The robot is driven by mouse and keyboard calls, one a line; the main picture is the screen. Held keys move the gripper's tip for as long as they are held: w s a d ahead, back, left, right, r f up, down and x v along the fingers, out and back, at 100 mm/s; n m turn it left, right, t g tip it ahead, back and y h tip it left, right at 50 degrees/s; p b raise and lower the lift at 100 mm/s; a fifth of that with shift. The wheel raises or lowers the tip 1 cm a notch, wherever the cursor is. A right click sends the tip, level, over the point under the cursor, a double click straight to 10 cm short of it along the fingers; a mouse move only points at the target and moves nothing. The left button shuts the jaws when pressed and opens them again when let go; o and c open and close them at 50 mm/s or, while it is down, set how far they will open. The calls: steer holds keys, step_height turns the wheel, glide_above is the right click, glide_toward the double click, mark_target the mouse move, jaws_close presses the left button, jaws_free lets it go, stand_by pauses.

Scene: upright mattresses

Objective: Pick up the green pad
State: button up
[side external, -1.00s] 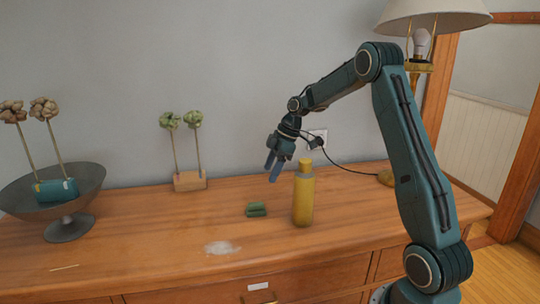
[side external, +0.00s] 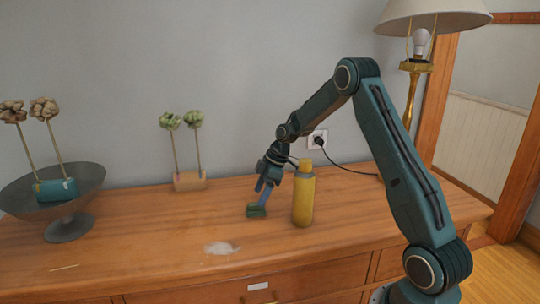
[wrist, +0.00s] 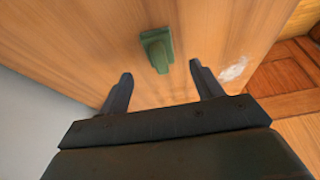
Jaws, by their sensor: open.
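The green pad (side external: 257,211) lies on the wooden dresser top, just left of the yellow bottle. It also shows in the wrist view (wrist: 156,50), ahead of the fingertips and between their lines. My gripper (side external: 262,194) is pointed down close above and behind the pad in the side view. In the wrist view my gripper (wrist: 160,76) has its two fingers wide apart with nothing between them. Whether a finger touches the pad is hard to tell from the side.
A yellow bottle (side external: 303,198) stands close to the right of my gripper. A white smear (side external: 221,248) marks the dresser top (side external: 150,250). Flowers in a wooden block (side external: 190,181) and a dark footed bowl (side external: 70,228) stand at left. A lamp (side external: 432,18) stands at right.

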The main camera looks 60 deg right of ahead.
mark_target(256, 203)
steer(key=shift+f, duration=0.1)
steer(key=shift+x, duration=2.5)
steer(key=c, duration=1.2)
